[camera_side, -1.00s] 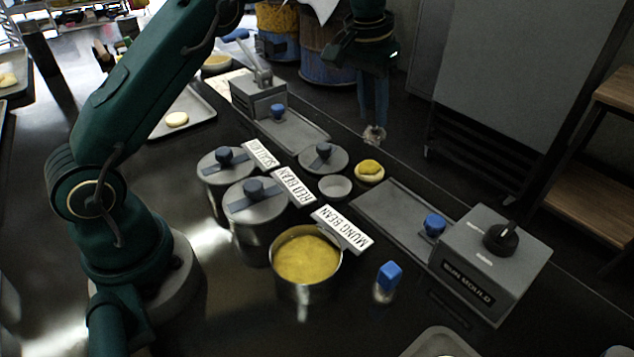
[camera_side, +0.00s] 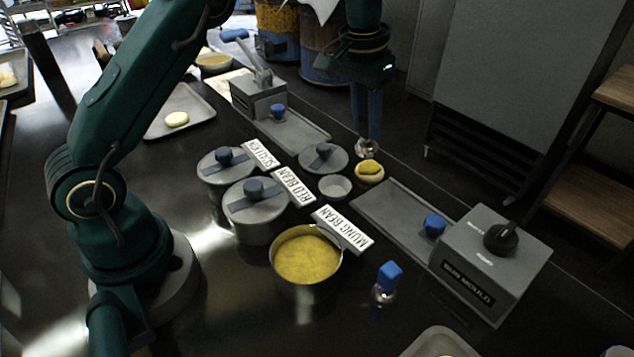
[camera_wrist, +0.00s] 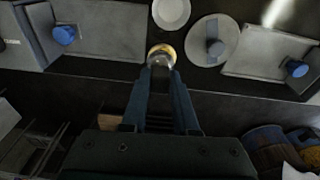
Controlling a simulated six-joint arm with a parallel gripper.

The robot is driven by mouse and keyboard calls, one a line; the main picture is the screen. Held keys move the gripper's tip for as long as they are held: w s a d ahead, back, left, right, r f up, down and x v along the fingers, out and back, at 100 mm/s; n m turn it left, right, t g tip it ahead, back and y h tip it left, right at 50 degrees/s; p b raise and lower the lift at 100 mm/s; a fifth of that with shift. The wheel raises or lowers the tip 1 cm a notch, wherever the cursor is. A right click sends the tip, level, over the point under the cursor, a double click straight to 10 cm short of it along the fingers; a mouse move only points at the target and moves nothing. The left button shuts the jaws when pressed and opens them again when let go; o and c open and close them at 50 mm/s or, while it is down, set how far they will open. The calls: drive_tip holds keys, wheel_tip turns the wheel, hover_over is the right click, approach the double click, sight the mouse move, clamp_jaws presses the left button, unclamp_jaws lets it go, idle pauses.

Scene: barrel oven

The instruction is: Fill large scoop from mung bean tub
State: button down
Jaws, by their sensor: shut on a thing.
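The open mung bean tub (camera_side: 306,290) stands by its MUNG BEAN label (camera_side: 342,229), filled with yellow paste (camera_side: 307,259). My gripper (camera_side: 366,142) is beyond the tub, above the far edge of the counter. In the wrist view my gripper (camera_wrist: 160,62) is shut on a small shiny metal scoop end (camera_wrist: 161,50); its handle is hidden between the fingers. I cannot tell its size or whether it is filled. A second scoop-like tool with a blue top (camera_side: 388,278) and metal lower end stands right of the tub.
A small dish with yellow filling (camera_side: 370,171) sits just below my gripper, beside an empty bowl (camera_side: 334,187). Lidded tubs (camera_side: 252,222) stand left of the mung bean tub. A press with a blue knob (camera_side: 490,265) stands at right, its flat plate (camera_side: 390,207) clear.

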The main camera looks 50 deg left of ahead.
drive_tip(key=s+d+r+m+g, duration=0.1)
drive_tip(key=s+d+r+m, duration=0.3)
drive_tip(key=s, duration=0.6)
drive_tip(key=s+d+f+m+g, duration=0.1)
drive_tip(key=s+d+m, duration=0.1)
drive_tip(key=s+d, duration=0.6)
drive_tip(key=shift+s+a+f, duration=0.35)
drive_tip(key=shift+f, duration=0.55)
drive_tip(key=shift+s+a+f, duration=0.3)
drive_tip(key=shift+s+f, duration=0.1)
drive_tip(key=shift+f, duration=0.55)
drive_tip(key=shift+s+a+f, duration=0.35)
drive_tip(key=shift+f, duration=0.55)
drive_tip(key=shift+f, duration=0.6)
wheel_tip(320, 180, up, 7)
